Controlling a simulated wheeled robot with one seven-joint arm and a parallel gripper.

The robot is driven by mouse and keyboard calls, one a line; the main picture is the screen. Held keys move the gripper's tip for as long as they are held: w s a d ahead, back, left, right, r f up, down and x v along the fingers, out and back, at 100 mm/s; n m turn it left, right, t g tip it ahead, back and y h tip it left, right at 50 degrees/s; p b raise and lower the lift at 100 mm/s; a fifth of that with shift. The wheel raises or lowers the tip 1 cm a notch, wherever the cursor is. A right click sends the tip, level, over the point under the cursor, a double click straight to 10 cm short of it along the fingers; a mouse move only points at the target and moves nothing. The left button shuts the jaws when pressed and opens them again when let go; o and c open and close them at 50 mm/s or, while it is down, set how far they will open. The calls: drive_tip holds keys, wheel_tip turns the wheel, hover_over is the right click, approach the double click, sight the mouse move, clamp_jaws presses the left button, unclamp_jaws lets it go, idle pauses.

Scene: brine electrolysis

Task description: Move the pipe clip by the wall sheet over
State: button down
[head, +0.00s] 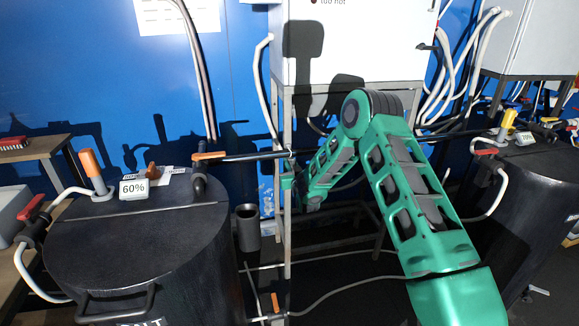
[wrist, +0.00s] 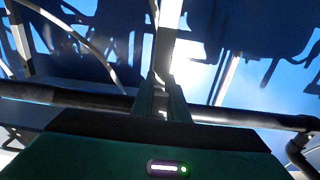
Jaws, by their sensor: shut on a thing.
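My gripper (head: 288,172) is at the black horizontal pipe (head: 250,157), in front of the steel stand's left leg. In the wrist view its two fingers (wrist: 161,82) are close together across the same pipe. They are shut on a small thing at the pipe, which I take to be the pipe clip. It is mostly hidden between the fingers, so its shape is unclear. The white wall sheet (head: 178,15) hangs on the blue wall, up and left of my gripper.
A black lidded tank (head: 140,250) with a 60% tag (head: 133,188) stands at left, another tank (head: 530,190) at right. A white cabinet (head: 355,45) sits on the steel stand (head: 283,225). Orange-handled fittings (head: 208,156) and white hoses (head: 265,90) are close by.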

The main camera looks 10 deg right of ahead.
sight(292, 164)
drive_tip(key=shift+g, duration=0.3)
drive_tip(key=g, duration=0.3)
drive_tip(key=s+g, duration=0.1)
drive_tip(key=g, duration=0.1)
drive_tip(key=shift+g, duration=0.4)
drive_tip(key=g, duration=0.2)
drive_tip(key=s+g, duration=0.1)
drive_tip(key=g, duration=0.2)
drive_tip(key=shift+r+g, duration=0.1)
drive_tip(key=shift+g, duration=0.2)
drive_tip(key=g, duration=0.3)
drive_tip(key=shift+s+r, duration=0.1)
drive_tip(key=shift+s, duration=0.15)
drive_tip(key=shift+s+r+g, duration=0.1)
drive_tip(key=shift+r+g, duration=0.1)
drive_tip(key=shift+g, duration=1.4)
drive_tip(key=shift+s+r+g, duration=0.15)
drive_tip(key=shift+g, duration=0.35)
drive_tip(key=c, duration=1.7)
unclamp_jaws()
